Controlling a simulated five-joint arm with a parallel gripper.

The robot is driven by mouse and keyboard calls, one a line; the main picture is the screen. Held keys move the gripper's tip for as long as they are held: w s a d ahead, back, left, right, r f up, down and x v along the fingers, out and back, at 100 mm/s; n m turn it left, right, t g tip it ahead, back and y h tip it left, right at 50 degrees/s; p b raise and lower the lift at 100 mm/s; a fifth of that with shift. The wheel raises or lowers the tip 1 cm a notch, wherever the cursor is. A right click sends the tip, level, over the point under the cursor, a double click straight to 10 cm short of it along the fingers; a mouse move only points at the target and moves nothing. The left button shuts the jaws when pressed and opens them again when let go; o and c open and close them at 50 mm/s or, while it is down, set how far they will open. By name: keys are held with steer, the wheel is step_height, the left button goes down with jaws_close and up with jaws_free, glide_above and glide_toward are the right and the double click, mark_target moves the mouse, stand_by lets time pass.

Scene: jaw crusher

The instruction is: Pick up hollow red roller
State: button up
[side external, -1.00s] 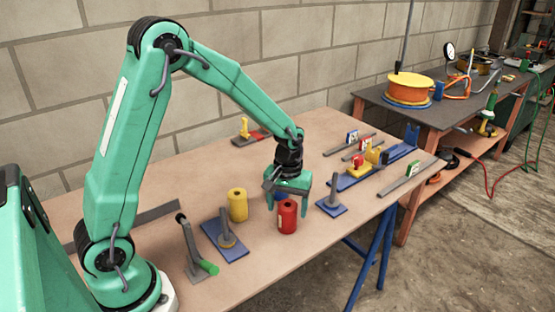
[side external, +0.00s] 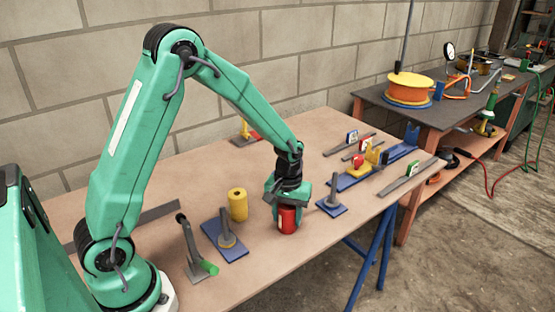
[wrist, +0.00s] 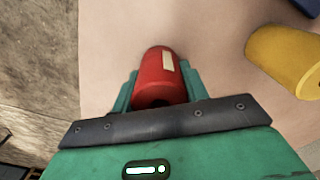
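The red roller (side external: 288,220) stands upright on the table, with a pale label on its side. My gripper (side external: 287,210) is down over it, hiding its upper part. In the wrist view the red roller (wrist: 158,75) lies between the two green fingers of my gripper (wrist: 160,90), one on each side. The fingers are very close to its sides; I cannot tell whether they press on it. The hole in its top is not clear from here.
A yellow roller (side external: 238,204) stands to the left, also in the wrist view (wrist: 285,60). Blue plates with grey pegs stand left (side external: 226,240) and right (side external: 332,204) of my gripper.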

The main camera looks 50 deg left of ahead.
steer(key=c, duration=0.6)
steer(key=shift+r, duration=0.15)
steer(key=shift+r, duration=0.45)
step_height(320, 180, up, 3)
steer(key=shift+r, duration=0.15)
steer(key=s+d+r, duration=0.2)
steer(key=d, duration=0.1)
steer(key=s+d+r, duration=0.1)
steer(key=d+r, duration=0.1)
steer(key=d, duration=0.1)
steer(key=s+d+r, duration=0.2)
steer(key=d, duration=0.2)
steer(key=shift+s+d+r, duration=0.1)
steer(key=shift+s+r, duration=0.2)
steer(key=shift+s, duration=0.05)
